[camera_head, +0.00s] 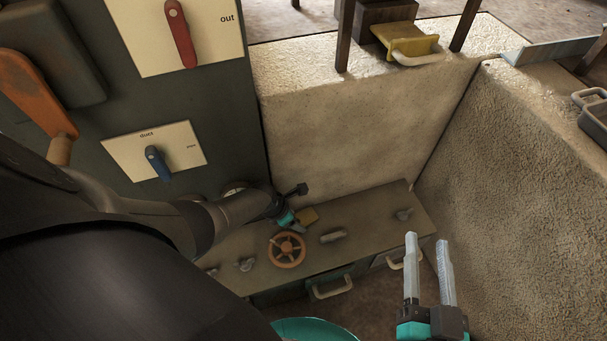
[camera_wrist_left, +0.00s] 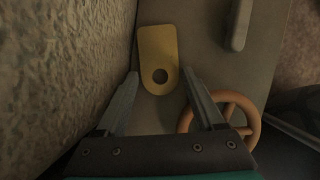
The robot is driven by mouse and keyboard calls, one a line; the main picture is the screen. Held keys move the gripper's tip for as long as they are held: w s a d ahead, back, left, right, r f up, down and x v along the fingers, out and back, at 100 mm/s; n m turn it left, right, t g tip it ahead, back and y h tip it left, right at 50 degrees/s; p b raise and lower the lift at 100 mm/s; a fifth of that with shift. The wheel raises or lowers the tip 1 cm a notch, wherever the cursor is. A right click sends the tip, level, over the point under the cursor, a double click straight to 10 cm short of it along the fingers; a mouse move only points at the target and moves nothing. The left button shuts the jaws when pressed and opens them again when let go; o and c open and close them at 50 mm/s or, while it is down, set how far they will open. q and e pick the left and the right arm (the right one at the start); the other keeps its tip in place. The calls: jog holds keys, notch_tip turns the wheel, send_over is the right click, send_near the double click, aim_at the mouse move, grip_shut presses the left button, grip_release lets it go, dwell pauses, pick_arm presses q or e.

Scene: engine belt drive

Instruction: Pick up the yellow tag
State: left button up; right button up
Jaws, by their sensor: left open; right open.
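The yellow tag (camera_wrist_left: 157,58) is a flat plate with a rounded end and a dark round hole; it lies on the bench top beside the wall. In the head view the tag (camera_head: 309,215) shows small, partly behind my left gripper. My left gripper (camera_head: 297,222) is open above the bench. In the left wrist view its fingers (camera_wrist_left: 160,85) point toward the tag's holed end, one on each side, with nothing between them that I can see gripped. My right gripper (camera_head: 428,240) is open and empty, pointing up in front of the bench's right end.
An orange handwheel (camera_head: 287,250) sits on the bench (camera_head: 365,215) close to the left gripper. A grey handle (camera_head: 333,236) lies right of it. Panels with a red lever (camera_head: 180,35) and a blue lever (camera_head: 157,163) stand at left. A rough wall (camera_head: 345,130) rises behind.

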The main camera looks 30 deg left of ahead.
pick_arm(q)
grip_shut()
dwell(0.6)
